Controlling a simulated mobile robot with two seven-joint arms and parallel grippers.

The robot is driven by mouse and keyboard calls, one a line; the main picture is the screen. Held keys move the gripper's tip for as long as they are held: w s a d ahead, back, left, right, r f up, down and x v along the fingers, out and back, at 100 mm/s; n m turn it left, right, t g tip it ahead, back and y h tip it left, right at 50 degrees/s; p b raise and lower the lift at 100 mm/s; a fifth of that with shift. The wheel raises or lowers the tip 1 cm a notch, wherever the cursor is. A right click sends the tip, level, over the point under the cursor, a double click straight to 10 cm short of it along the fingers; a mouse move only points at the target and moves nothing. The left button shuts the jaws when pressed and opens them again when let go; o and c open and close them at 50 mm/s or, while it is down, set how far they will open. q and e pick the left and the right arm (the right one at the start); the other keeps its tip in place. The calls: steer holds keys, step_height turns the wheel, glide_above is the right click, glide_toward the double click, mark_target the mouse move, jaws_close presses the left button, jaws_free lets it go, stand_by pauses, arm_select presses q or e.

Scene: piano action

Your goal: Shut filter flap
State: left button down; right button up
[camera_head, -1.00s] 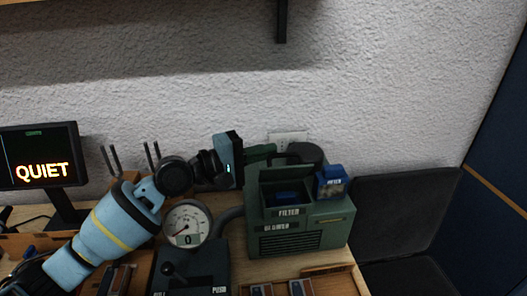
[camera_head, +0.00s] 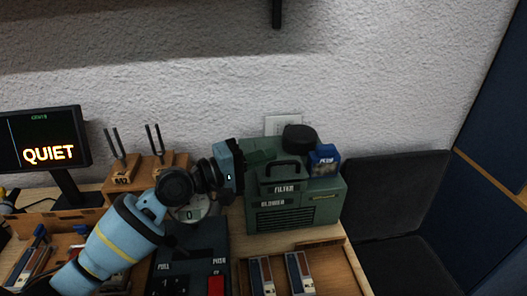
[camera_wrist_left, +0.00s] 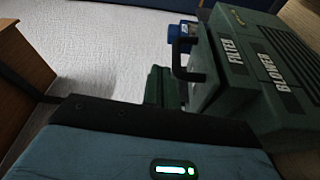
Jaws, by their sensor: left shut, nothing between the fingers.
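The green blower box (camera_head: 300,215) stands on the table at the right, with the FILTER housing (camera_head: 284,188) on its front left. The filter flap, with a black handle (camera_head: 282,165), looks down over the housing, and the inside is hidden. The handle also shows in the left wrist view (camera_wrist_left: 184,52), beside the FILTER label. My left gripper (camera_head: 266,154) is shut and empty at the back left of the flap; I cannot tell whether it touches. Its dark green fingers show in the left wrist view (camera_wrist_left: 163,88). My right gripper is out of view.
A blue container (camera_head: 324,160) and a round black cap (camera_head: 299,138) sit on the blower's top. A gauge (camera_head: 190,211) is partly behind my left arm. A control box (camera_head: 195,250) stands in front left. Tuning forks (camera_head: 118,145) stand behind my arm.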

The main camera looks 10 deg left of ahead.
arm_select(q)
steer(key=shift+s+f, duration=0.1)
steer(key=shift+f, duration=0.1)
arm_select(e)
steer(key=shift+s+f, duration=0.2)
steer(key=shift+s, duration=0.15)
